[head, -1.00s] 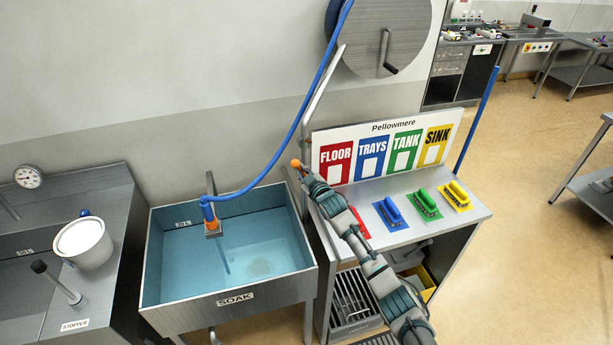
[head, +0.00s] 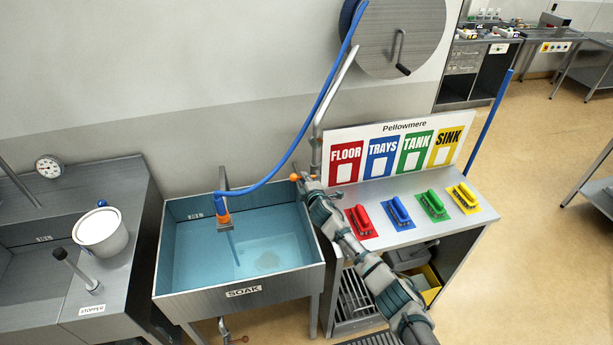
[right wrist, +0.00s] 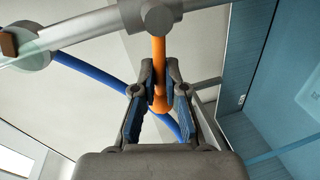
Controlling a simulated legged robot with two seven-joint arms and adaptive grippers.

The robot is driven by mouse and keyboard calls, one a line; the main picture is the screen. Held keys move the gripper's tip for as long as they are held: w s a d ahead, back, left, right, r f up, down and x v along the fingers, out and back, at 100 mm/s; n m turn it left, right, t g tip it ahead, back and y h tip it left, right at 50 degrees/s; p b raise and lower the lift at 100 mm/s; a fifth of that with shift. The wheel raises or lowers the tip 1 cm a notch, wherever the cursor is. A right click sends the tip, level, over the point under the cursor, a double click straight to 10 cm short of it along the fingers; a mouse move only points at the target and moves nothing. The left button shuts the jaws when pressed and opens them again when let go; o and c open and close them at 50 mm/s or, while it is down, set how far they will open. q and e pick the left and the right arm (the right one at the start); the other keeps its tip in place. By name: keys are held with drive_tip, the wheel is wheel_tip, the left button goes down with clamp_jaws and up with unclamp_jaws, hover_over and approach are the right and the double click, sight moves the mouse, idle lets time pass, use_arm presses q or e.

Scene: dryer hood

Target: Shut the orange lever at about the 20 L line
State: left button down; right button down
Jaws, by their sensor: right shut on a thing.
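The orange lever (head: 294,177) sits on the grey standpipe beside the soak sink (head: 243,298). My right gripper (head: 304,178) is at it. In the right wrist view the orange lever (right wrist: 159,75) runs down between the fingers of my right gripper (right wrist: 160,100), which is shut on it. The blue hose ends in an orange nozzle (head: 223,218) over the sink, with a thin streak below it down to the water (head: 265,240). A small label (head: 195,216) is on the sink's back wall, too small to read. My left gripper is not in view.
Red (head: 361,220), blue (head: 398,211), green (head: 432,204) and yellow (head: 463,195) brushes lie on the bench right of the sink. A white bucket (head: 100,232) and a stopper handle (head: 75,268) are at left. The hose reel (head: 398,35) hangs above.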

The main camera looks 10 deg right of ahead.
drive_tip(key=shift+a+f+n+h, duration=0.2)
drive_tip(key=shift+f+n+h, duration=0.1)
drive_tip(key=shift+f+n, duration=0.3)
drive_tip(key=shift+s, duration=0.1)
drive_tip(key=c, duration=1.2)
unclamp_jaws()
drive_tip(key=shift+f, duration=0.1)
drive_tip(key=shift+a, duration=0.1)
drive_tip(key=s+r, duration=0.2)
drive_tip(key=s, duration=0.9)
drive_tip(key=shift+s+d+r, duration=0.15)
drive_tip(key=shift+d, duration=0.1)
